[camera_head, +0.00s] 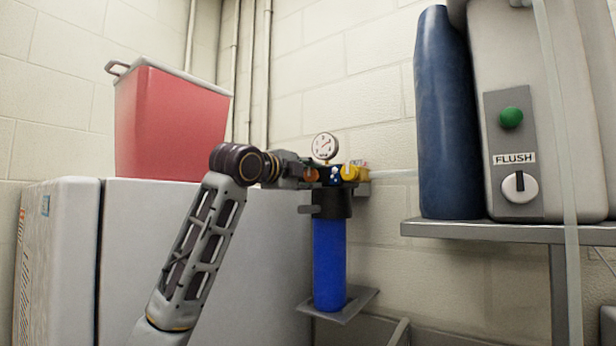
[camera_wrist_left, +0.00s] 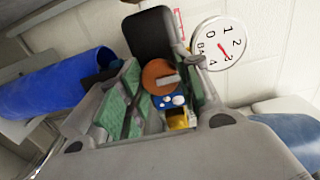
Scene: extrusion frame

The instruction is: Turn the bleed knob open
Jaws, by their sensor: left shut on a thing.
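A filter unit with a blue bowl (camera_head: 329,262) and dark head hangs on the wall. An orange-brown round knob (camera_head: 311,174) sits on the left of its top, beside a blue block with white dots. A yellow part (camera_head: 350,173) is to the right. No label shows which is the bleed knob. My right gripper is not in view.
A round pressure gauge (camera_head: 325,147) with a red needle stands just above. A red box (camera_head: 172,122) sits on a white cabinet (camera_head: 262,262) at left. At right a shelf (camera_head: 440,229) carries a blue cylinder (camera_head: 445,120) and a FLUSH panel (camera_head: 512,160).

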